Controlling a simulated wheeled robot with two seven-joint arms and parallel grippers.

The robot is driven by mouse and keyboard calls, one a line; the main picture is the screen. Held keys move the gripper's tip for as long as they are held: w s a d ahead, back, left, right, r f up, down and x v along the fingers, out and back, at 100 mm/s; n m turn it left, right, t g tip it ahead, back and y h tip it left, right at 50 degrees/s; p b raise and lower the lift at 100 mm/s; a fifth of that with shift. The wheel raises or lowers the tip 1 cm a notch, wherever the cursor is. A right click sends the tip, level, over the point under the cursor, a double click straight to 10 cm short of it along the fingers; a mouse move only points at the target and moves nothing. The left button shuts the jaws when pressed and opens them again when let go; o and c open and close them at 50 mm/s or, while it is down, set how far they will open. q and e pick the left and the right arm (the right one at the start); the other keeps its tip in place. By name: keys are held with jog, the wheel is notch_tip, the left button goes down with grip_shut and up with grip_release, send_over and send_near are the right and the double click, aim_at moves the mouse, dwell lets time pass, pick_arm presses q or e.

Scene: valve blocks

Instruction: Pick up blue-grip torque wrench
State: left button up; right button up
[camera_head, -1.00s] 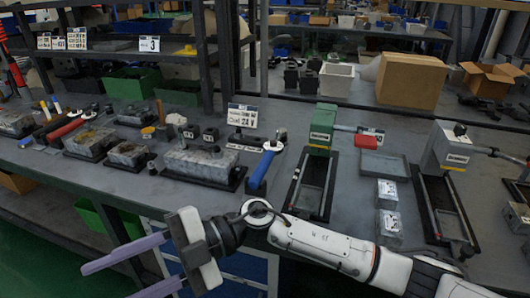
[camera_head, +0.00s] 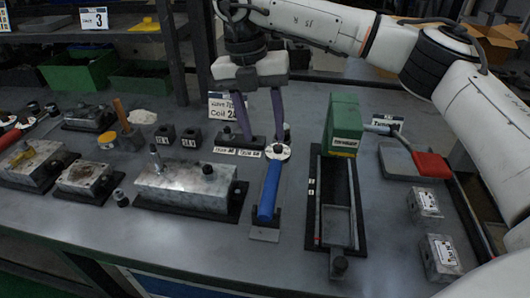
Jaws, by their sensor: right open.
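The blue-grip torque wrench (camera_head: 270,190) lies on the grey bench in the head view, its blue handle toward the front and its round pale head (camera_head: 278,152) toward the back. A small dark plate lies under its front end. My right gripper (camera_head: 261,136) comes in from the top right and points down, its two purple fingers apart with nothing between them. The fingertips show just behind the wrench's head, and whether they touch anything is unclear. My left gripper is not in view.
A metal valve block (camera_head: 185,188) stands left of the wrench. A green vise-like fixture (camera_head: 343,125) with a long dark tray stands to its right. A red-handled tool (camera_head: 432,165) and small silver blocks (camera_head: 440,255) lie farther right. Bare bench shows in front.

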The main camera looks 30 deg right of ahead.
aim_at(274, 163)
jog(key=f, duration=0.2)
jog(key=s+f, duration=0.1)
jog(key=shift+s+d+f, duration=0.1)
jog(key=shift+d+f, duration=0.15)
jog(key=shift+f, duration=0.15)
jog(key=f, duration=0.2)
jog(key=d+f, duration=0.1)
jog(key=f, duration=0.1)
jog(key=shift+s+d, duration=0.1)
jog(key=shift+s, duration=0.25)
jog(key=shift+f, duration=0.65)
jog(key=c, duration=0.9)
grip_shut()
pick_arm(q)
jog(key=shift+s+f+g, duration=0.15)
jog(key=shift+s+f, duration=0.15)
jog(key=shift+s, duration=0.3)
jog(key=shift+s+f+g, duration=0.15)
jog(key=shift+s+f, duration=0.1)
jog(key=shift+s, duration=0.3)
pick_arm(e)
jog(key=shift+r, duration=0.1)
